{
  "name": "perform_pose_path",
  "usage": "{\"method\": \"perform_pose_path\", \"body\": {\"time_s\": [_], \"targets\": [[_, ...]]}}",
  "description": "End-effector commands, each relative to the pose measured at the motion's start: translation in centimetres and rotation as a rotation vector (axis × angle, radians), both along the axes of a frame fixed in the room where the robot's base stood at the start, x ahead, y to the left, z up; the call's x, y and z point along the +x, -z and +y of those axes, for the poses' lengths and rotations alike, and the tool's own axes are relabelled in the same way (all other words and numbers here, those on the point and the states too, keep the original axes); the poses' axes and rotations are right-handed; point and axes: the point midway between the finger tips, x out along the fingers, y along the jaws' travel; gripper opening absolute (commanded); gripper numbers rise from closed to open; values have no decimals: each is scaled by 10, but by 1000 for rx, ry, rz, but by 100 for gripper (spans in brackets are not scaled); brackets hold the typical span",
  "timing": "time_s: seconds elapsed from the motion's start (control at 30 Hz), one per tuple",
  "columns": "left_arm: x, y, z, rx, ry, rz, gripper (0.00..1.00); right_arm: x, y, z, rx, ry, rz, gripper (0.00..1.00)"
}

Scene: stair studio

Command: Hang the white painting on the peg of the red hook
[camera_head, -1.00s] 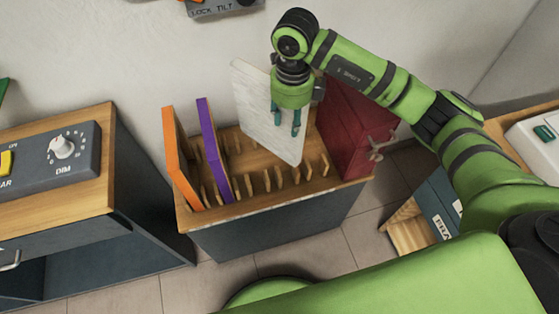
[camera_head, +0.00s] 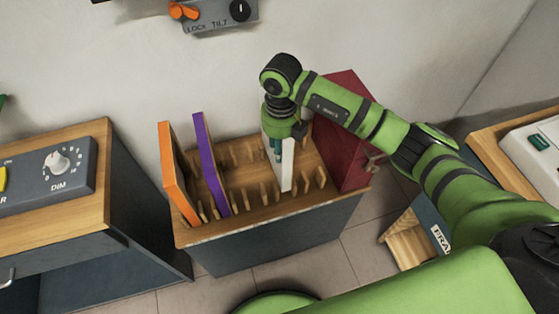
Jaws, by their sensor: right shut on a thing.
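The white painting (camera_head: 287,165) is a thin panel seen nearly edge-on, upright above the slotted rack (camera_head: 230,236). My right gripper (camera_head: 278,150) points down and is shut on its upper part. The painting's lower edge is close to the rack's wooden pegs; I cannot tell whether it touches them. The red hook and its peg do not show. My left gripper is not in view.
An orange panel (camera_head: 178,175) and a purple panel (camera_head: 211,165) stand in the rack's left part. A dark red panel (camera_head: 343,135) stands at its right end. A cabinet with a DIM knob box (camera_head: 45,170) is at left. A LOCK TILT box (camera_head: 215,14) is on the wall.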

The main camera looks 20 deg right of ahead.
Motion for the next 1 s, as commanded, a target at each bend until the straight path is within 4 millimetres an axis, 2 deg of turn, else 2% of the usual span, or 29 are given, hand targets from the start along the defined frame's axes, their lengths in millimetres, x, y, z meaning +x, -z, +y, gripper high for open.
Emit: {"method": "perform_pose_path", "body": {"time_s": [0.4,0.83,0.87,0.9,0.93,1.0], "targets": [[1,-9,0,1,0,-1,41,0,51,0,0,-1,0,0],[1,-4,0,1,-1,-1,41,0,60,0,0,-1,-2,0],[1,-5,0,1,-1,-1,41,0,60,0,-1,-1,-1,45],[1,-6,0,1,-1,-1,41,0,59,0,-1,-1,-1,61],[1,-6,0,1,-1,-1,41,0,59,0,-1,-1,-1,65],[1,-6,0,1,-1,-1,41,0,59,0,-1,-1,-1,65]]}}
